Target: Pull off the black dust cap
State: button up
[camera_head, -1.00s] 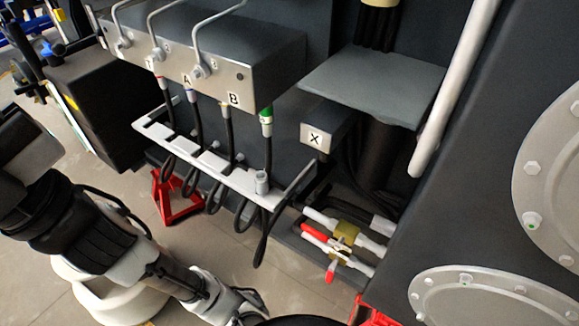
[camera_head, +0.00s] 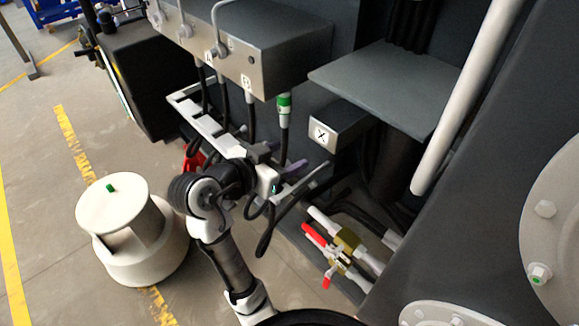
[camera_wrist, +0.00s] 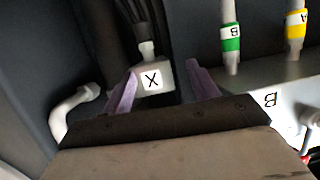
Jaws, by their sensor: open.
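I cannot make out a separate black dust cap in either view. The grey block marked X (camera_head: 334,132) is under the grey shelf; in the wrist view the X block (camera_wrist: 153,79) shows a pale fitting (camera_wrist: 147,49) with dark hoses beyond it. My gripper (camera_head: 285,156) is near the rail, left of and below the X block. Its two purple fingers are apart, with nothing seen between them. In the wrist view my gripper (camera_wrist: 162,70) points toward the X block, which appears between the fingers; I cannot tell the distance.
A pale slotted rail (camera_head: 198,104) with looped black hoses is close to my arm. A brass valve with red handle (camera_head: 345,240) is lower right.

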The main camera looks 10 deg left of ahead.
aim_at(330, 156)
jog(key=shift+m+g+h, duration=0.3)
jog(key=shift+m+g, duration=0.2)
jog(key=shift+g, duration=0.1)
jog(key=x, duration=0.4)
jog(key=s+p+x, duration=0.1)
jog(key=x, duration=0.4)
jog(key=d+f+p+x, duration=0.1)
jog(key=x, duration=0.4)
jog(key=shift+d+f, duration=0.1)
jog(key=shift+d, duration=0.15)
jog(key=shift+c, duration=0.5)
grip_shut()
jog(key=shift+f, duration=0.2)
jog(key=shift+f+b, duration=1.75)
jog(key=shift+f, duration=0.35)
